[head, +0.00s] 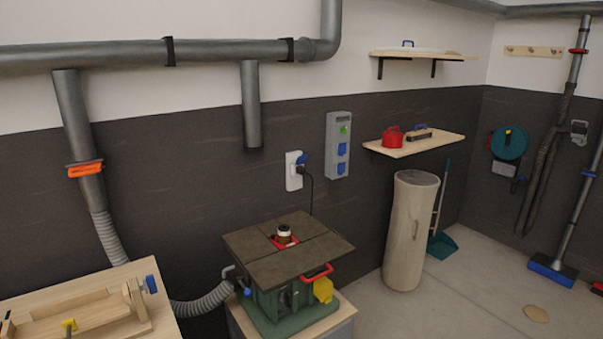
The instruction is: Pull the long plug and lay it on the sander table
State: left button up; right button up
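A black plug (301,171) sits in a white wall socket (291,181) whose blue lid is flipped up. Its black cord hangs down the wall and passes behind the sander table. The sander table (262,270) is a dark, flat top on a green machine body, with a spindle (284,234) in a red ring at its middle. The rest of its top is bare. The socket is on the dark wall above and behind the table. Neither of my grippers is in view.
A grey socket box (338,145) with blue lids is right of the white socket. A wooden workbench (100,295) stands at the lower left, with a grey hose (203,303) beside it. A tall beige drum (410,235) stands right of the sander.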

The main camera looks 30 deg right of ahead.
aim_at(300, 171)
jog(key=i+l+u, duration=0.3)
jog(key=l, duration=1.15)
jog(key=i+l+u, duration=0.25)
jog(key=l, duration=1.3)
jog(key=l+u, duration=0.3)
jog(key=l, duration=1.2)
